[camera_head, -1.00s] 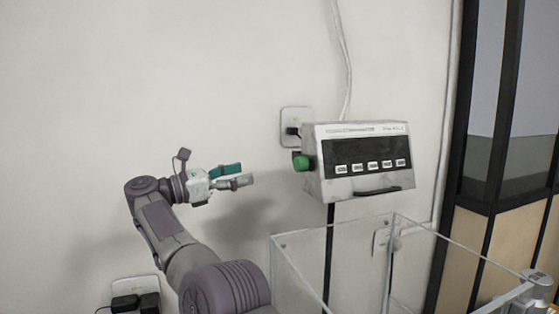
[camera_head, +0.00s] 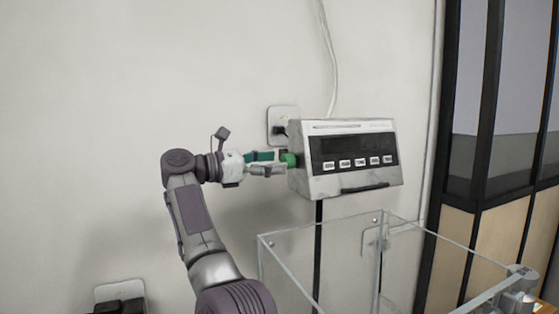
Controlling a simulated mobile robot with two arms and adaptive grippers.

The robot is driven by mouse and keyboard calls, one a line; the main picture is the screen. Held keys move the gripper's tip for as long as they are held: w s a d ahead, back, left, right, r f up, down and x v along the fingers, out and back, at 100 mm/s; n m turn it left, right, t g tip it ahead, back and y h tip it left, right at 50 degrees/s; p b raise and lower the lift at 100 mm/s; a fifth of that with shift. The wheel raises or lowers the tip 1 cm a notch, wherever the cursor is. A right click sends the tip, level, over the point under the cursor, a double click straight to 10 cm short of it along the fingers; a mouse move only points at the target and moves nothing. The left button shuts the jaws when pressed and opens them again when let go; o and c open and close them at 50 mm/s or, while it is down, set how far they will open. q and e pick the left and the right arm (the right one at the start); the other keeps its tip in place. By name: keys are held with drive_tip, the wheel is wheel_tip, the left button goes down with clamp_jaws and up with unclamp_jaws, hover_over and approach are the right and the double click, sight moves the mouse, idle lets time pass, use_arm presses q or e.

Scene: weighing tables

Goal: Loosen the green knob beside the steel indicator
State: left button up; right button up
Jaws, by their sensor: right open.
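The steel indicator (camera_head: 343,159) is a grey box with a dark display and a row of white buttons, standing on a dark post. The green knob (camera_head: 289,160) sticks out at its left side. My right gripper (camera_head: 282,163) points right, with its fingertips at the knob. Its fingers are apart, one with a green pad above and a grey one below. The near finger hides part of the knob's surroundings, and I cannot tell whether either finger touches it. My left gripper is not in view.
A clear glass-walled enclosure (camera_head: 318,247) stands below and in front of the indicator. A wall socket (camera_head: 283,125) with a plug and a white cable (camera_head: 328,70) are behind. A dark-framed partition (camera_head: 480,150) is at the right.

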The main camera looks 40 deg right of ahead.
drive_tip(key=shift+x, duration=1.05)
drive_tip(key=c, duration=1.1)
drive_tip(key=shift+c, duration=0.2)
